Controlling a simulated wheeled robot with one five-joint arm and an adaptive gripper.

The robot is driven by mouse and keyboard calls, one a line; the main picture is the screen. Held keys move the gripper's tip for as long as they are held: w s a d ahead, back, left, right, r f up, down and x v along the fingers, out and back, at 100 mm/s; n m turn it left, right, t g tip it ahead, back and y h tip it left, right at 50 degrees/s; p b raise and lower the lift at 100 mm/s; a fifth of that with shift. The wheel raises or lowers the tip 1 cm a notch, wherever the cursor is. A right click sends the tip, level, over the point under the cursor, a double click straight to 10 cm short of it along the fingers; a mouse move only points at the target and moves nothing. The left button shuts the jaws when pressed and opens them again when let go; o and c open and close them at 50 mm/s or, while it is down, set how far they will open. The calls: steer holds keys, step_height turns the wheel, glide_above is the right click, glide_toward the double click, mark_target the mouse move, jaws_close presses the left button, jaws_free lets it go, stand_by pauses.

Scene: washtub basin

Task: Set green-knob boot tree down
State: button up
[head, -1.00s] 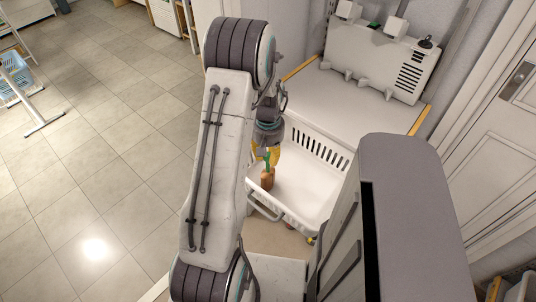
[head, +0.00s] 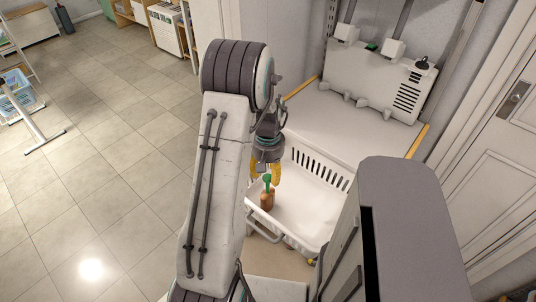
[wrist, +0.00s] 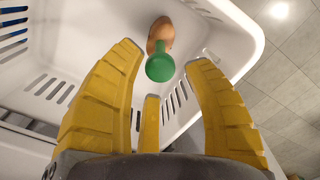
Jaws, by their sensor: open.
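The boot tree (head: 267,199) has a tan wooden body and a green knob. It stands roughly upright inside the white basket (head: 301,212), near its left wall, with the knob up. In the wrist view the green knob (wrist: 160,68) lies just beyond the fingertips, and the body shows behind it. My gripper (head: 265,176) has yellow fingers and is above the boot tree. In the wrist view my gripper (wrist: 165,65) is open, its fingers spread apart and clear of the knob. The body's base is partly hidden.
A white worktop (head: 345,125) with a wall-mounted panel (head: 378,82) stands behind the basket. A white door (head: 490,130) is at the right. Open tiled floor (head: 100,170) lies to the left, with a rack holding a blue basket (head: 20,92) at the far left.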

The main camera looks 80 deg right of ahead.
step_height(320, 180, up, 7)
steer(key=shift+d+r, duration=0.1)
steer(key=shift+r, duration=0.1)
step_height(320, 180, up, 3)
steer(key=shift+f+b, duration=0.1)
steer(key=shift+b, duration=0.3)
steer(key=w+a+r+n+h, duration=0.1)
steer(key=w+a+r+n, duration=0.3)
steer(key=w+a, duration=0.55)
steer(key=w+a+r+n, duration=0.3)
steer(key=w+a, duration=0.4)
steer(key=w, duration=0.6)
steer(key=s+a+r+n+t, duration=0.1)
steer(key=a+n+t, duration=0.2)
steer(key=a, duration=2.1)
steer(key=shift+s+n+y, duration=0.35)
steer(key=shift+n+y, duration=0.05)
steer(key=shift+n, duration=2.3)
